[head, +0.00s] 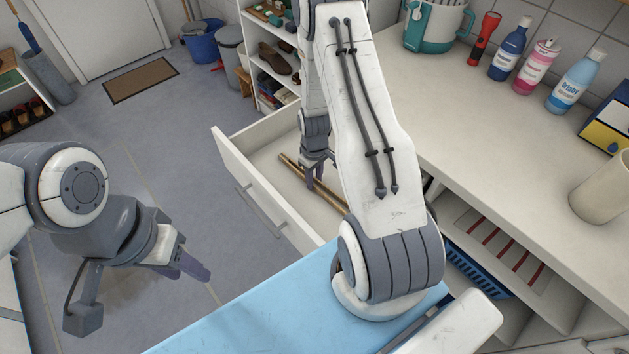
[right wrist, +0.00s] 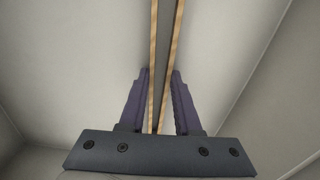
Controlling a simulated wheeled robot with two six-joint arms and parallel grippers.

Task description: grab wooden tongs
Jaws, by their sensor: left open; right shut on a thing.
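The wooden tongs (head: 331,197) are two thin tan strips inside the open drawer (head: 250,163). My right gripper (head: 314,181) reaches down into the drawer at the tongs and is shut on them. In the right wrist view the tongs (right wrist: 153,62) run lengthwise between the purple fingers of the right gripper (right wrist: 161,95). My right arm hides part of the drawer and perhaps one end of the tongs. My left gripper (head: 187,267) is open and empty, above the floor left of the drawer.
The counter (head: 480,130) right of the drawer holds bottles (head: 574,83), a red flashlight (head: 484,40), a teal-and-white container (head: 433,28) and a cream cylinder (head: 601,190). A light-blue surface (head: 255,309) lies in front. A shoe shelf (head: 275,62) stands behind.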

